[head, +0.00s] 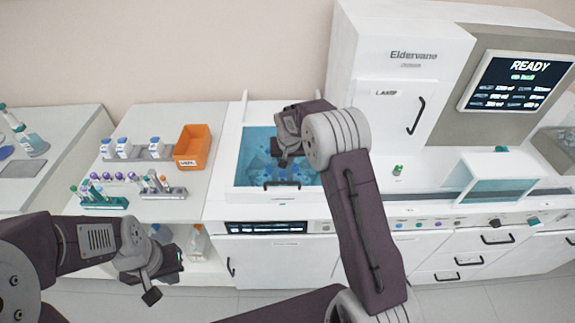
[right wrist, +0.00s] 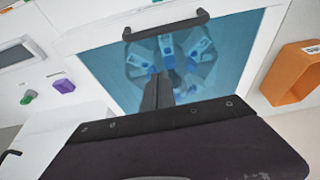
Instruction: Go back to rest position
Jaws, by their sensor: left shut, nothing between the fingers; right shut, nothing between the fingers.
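My right gripper (head: 280,150) is shut and empty, in front of or above the blue see-through lid (head: 252,165) of the centrifuge-like machine. In the right wrist view its closed fingers (right wrist: 158,92) overlap the lid (right wrist: 105,68), and a rotor with several slots shows through it. I cannot tell the gap between fingers and lid. The lid's dark handle (head: 282,184) shows below the gripper in the head view. My left gripper (head: 160,285) is shut and empty, low in front of the left bench. Its fingertips are partly hard to make out.
On the left bench (head: 180,215) stand an orange bin (head: 193,146), a green tube rack (head: 105,203), a grey tube rack (head: 165,193) and several white bottles. A tall white machine with a READY screen (head: 515,83) stands right. A small green-capped tube (head: 397,170) stands on its deck.

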